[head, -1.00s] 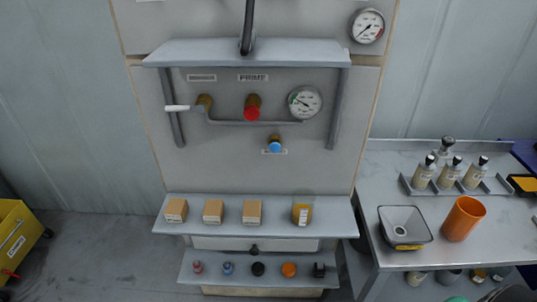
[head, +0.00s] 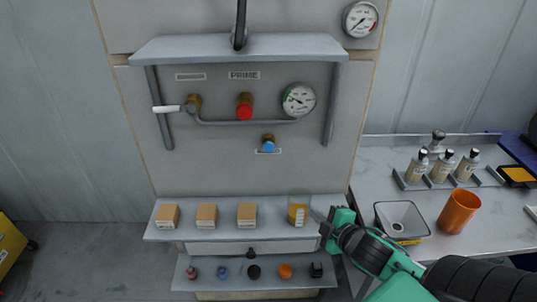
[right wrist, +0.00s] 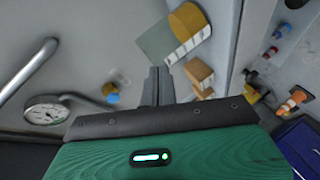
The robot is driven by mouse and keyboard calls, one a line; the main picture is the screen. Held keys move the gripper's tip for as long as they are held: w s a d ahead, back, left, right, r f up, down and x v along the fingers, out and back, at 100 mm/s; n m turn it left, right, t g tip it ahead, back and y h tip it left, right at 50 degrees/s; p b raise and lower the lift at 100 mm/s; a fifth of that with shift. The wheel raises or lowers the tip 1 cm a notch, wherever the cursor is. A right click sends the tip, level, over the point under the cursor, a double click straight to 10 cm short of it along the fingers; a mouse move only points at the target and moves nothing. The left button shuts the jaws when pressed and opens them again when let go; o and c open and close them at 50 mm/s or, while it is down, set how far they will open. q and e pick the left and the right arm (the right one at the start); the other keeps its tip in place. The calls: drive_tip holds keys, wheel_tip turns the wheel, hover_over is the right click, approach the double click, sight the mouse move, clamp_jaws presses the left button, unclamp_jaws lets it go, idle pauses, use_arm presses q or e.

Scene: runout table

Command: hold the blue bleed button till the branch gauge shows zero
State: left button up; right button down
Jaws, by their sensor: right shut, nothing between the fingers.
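The blue bleed button (head: 268,146) sticks out of the grey panel below the pipe. It also shows in the right wrist view (right wrist: 112,97), left of the fingers. The round white branch gauge (head: 299,100) sits at the pipe's right end and also shows in the right wrist view (right wrist: 43,111). Its dark needle is too small to read surely. My right gripper (head: 322,222) is shut and empty, near the right end of the upper shelf, below and right of the button and apart from it. Its closed fingers show in the right wrist view (right wrist: 157,86). My left gripper is out of view.
A red knob (head: 244,111) under the PRIME label and a white-handled valve (head: 170,109) are left of the button. A hood shelf (head: 235,46) overhangs the panel.

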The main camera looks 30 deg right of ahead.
drive_tip(key=w+a+r+n+t+y, duration=0.2)
drive_tip(key=r+n+y, duration=0.3)
drive_tip(key=r, duration=0.8)
drive_tip(key=a+n+t, duration=0.1)
drive_tip(key=n, duration=0.2)
drive_tip(key=shift+a, duration=0.15)
drive_tip(key=shift+w, duration=0.15)
drive_tip(key=p, duration=0.2)
approach(265, 148)
drive_tip(key=shift+s+a, duration=0.85)
drive_tip(key=shift+a, duration=0.3)
drive_tip(key=w+p, duration=0.1)
drive_tip(key=w, duration=0.1)
drive_tip(key=w+p, duration=0.1)
drive_tip(key=w, duration=0.2)
drive_tip(key=w+d+p, duration=0.1)
drive_tip(key=w, duration=0.1)
drive_tip(key=shift+w, duration=0.15)
drive_tip(key=shift+f, duration=0.1)
